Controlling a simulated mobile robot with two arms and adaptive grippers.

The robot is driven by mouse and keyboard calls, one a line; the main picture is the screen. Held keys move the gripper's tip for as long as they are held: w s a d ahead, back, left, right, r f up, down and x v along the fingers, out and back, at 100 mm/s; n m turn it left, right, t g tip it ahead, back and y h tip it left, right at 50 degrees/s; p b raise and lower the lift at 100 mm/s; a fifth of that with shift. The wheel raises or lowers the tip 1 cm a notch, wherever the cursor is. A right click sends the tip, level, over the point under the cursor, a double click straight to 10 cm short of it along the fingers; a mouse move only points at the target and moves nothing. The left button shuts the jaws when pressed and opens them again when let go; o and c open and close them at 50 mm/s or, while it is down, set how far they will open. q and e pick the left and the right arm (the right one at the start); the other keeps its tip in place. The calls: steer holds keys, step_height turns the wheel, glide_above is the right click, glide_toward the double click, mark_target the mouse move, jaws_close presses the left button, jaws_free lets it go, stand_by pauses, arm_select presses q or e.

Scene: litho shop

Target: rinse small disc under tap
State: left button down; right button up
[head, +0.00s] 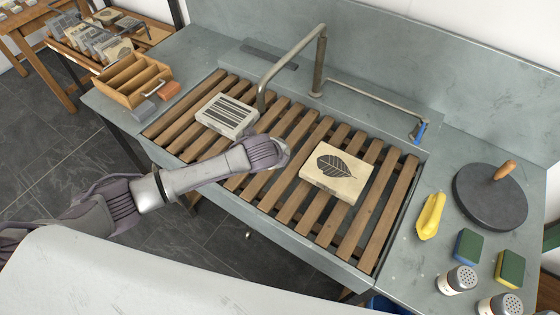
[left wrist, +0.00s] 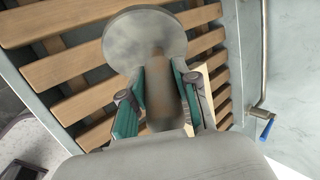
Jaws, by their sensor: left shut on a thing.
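The small disc (left wrist: 145,38) is grey and round with a brown wooden handle (left wrist: 158,95). My left gripper (left wrist: 159,68) is shut on this handle, and the disc is held over the slatted rack (left wrist: 80,63). In the head view my left arm reaches over the rack, and its wrist hides most or all of the disc. The tap (head: 291,60) has a bent metal spout whose open end is just beyond my left wrist, to its upper left. A pipe runs right to a blue lever (head: 420,132). My right gripper is not in view.
A striped stone block (head: 227,116) and a leaf-print block (head: 334,172) lie on the rack. A wooden divided box (head: 130,80) stands at left.

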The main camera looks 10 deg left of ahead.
arm_select(q)
steer(key=shift+w+a+f+b, duration=0.1)
steer(key=shift+w+a+b, duration=0.15)
steer(key=shift+w+b, duration=0.3)
steer(key=shift+w+a+f+b, duration=0.1)
steer(key=shift+w+a+b, duration=0.15)
steer(key=shift+w, duration=0.65)
steer(key=shift+w+a+f+b, duration=0.15)
steer(key=shift+w+a+b, duration=0.15)
steer(key=shift+w, duration=0.4)
steer(key=shift+w+a+f+b, duration=0.1)
steer(key=shift+w+a+b, duration=0.2)
steer(key=shift+w, duration=0.4)
steer(key=shift+a, duration=0.1)
